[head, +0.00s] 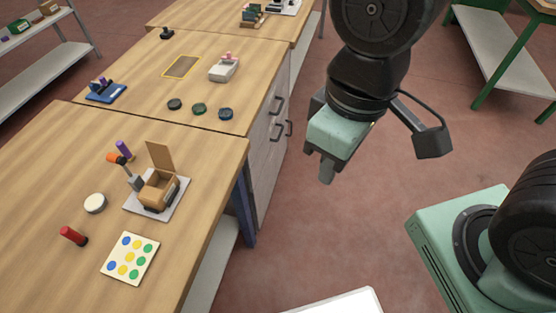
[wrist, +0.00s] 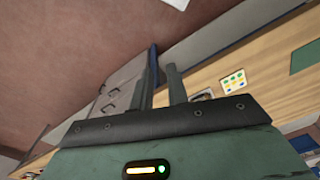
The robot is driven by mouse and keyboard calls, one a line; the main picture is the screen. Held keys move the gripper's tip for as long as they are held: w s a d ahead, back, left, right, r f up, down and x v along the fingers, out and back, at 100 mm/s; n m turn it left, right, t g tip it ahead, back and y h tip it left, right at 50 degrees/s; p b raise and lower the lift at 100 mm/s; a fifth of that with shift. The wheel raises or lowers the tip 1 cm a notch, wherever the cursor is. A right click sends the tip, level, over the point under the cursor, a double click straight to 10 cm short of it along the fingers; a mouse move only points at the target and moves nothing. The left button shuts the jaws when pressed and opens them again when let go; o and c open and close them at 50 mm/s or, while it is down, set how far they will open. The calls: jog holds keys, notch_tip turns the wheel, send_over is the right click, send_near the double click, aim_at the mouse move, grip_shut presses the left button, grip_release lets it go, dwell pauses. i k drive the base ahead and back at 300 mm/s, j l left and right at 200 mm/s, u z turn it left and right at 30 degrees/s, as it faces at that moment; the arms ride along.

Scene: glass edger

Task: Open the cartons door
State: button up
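A pale grey cabinet (head: 268,150) stands under the middle wooden bench, its front facing the aisle. It has dark bar handles, an upper one (head: 276,105) and two lower ones close together (head: 285,129). I see no label, so I cannot tell which front is the cartons door. The fronts look shut. My gripper (head: 320,168) hangs over the aisle to the right of the cabinet, apart from it and pointing down. In the wrist view the cabinet (wrist: 128,78) shows beyond my gripper (wrist: 161,68). The two fingers stand apart with nothing visible between them.
The near bench (head: 60,170) holds a small open box (head: 160,190), a dotted board (head: 130,258) and a red cylinder (head: 73,236). A blue post (head: 246,208) stands at its corner. Green-legged shelving (head: 500,50) is at the right back.

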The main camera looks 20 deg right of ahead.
aim_at(261, 197)
jog(key=i+l+z, duration=0.1)
jog(key=i+l, duration=0.15)
jog(key=l, duration=0.2)
jog(key=i+l+z, duration=0.1)
jog(key=l, duration=0.4)
jog(key=i+l, duration=0.4)
jog(key=i+l+z, duration=0.15)
jog(key=l, duration=0.3)
jog(key=i, duration=0.1)
